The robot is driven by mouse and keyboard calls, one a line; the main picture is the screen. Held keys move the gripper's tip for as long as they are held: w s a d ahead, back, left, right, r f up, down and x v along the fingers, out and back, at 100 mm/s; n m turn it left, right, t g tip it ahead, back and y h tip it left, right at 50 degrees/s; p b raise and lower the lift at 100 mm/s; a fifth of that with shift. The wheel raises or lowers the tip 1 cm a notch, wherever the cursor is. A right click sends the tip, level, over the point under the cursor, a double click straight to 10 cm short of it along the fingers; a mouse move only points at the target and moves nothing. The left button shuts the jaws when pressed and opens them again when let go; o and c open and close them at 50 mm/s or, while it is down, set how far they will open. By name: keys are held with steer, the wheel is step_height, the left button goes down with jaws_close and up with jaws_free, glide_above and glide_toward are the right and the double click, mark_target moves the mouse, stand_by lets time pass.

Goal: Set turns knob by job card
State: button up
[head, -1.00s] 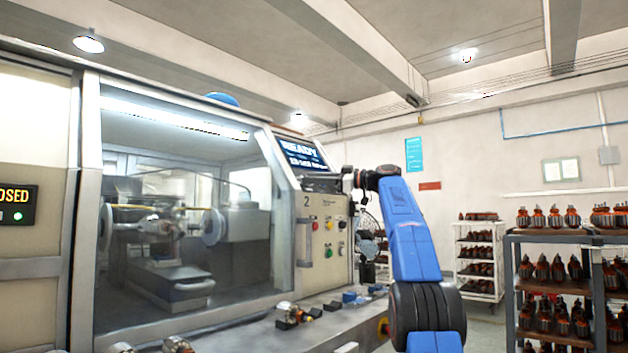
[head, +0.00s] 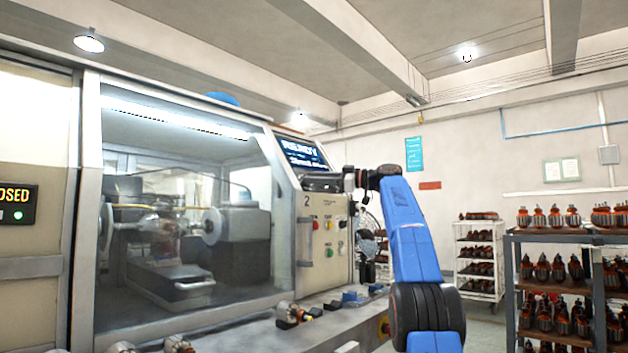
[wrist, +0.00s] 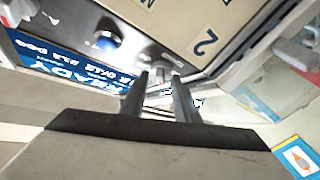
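The machine's control panel (head: 326,262) stands right of the glass, with coloured buttons and a "2" on it. In the wrist view, the panel (wrist: 178,28) shows rotated, with a blue-centred round control (wrist: 105,40) and a small grey knob (wrist: 160,56). My gripper (wrist: 159,74) has its fingers slightly apart, tips close to the grey knob; contact cannot be told. In the head view, my gripper (head: 322,182) is a dark shape at the panel's top, below the screen (head: 299,152). A card with an orange picture (wrist: 300,158) shows at the lower right of the wrist view.
The winding machine's glass front (head: 175,230) fills the left. A bench ledge (head: 250,335) with several loose parts runs below it. Racks with armatures (head: 560,235) stand at the right. Floor shows between the racks and my arm.

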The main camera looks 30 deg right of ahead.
steer(key=v, duration=1.7)
steer(key=shift+d, duration=0.1)
